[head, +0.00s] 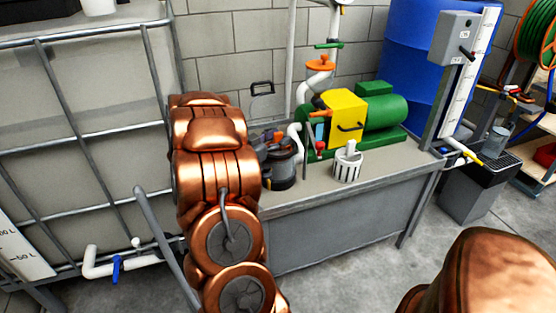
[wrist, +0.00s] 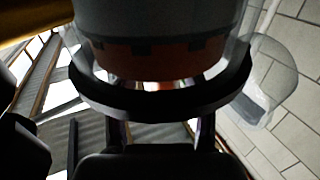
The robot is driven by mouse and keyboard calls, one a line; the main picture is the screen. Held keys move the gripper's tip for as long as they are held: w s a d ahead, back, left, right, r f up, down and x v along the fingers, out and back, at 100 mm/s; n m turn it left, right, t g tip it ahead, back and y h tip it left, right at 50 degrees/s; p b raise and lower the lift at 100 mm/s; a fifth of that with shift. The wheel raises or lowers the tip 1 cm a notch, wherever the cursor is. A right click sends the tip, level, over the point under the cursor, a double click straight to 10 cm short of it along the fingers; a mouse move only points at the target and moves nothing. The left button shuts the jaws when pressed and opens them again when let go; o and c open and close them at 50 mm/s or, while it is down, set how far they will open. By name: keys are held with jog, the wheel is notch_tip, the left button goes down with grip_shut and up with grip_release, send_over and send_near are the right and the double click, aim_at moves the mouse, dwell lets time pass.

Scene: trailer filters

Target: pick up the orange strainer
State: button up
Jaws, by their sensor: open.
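In the wrist view an orange-brown band with a notched edge (wrist: 150,60) shows under a grey round body, above a thick black ring (wrist: 150,106). It may be the orange strainer, but dim light leaves this unsure. My gripper (wrist: 161,132) is open, its fingers apart just below the ring; I cannot tell whether they touch it. In the head view my gripper (head: 272,138) is small and dark, at a dark canister (head: 281,172) at the bench's left end. My copper arm hides part of that area. An orange-topped fitting (head: 320,63) stands behind on a white pipe.
On the grey bench (head: 385,183) stand a white slotted basket (head: 347,168) and a yellow and green pump (head: 345,118). A caged tank (head: 85,130) is at left, a blue drum (head: 410,60) behind. A clear curved cover (wrist: 272,85) is at right in the wrist view.

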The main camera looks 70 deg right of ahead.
grip_shut()
dwell(0.3)
dwell(0.3)
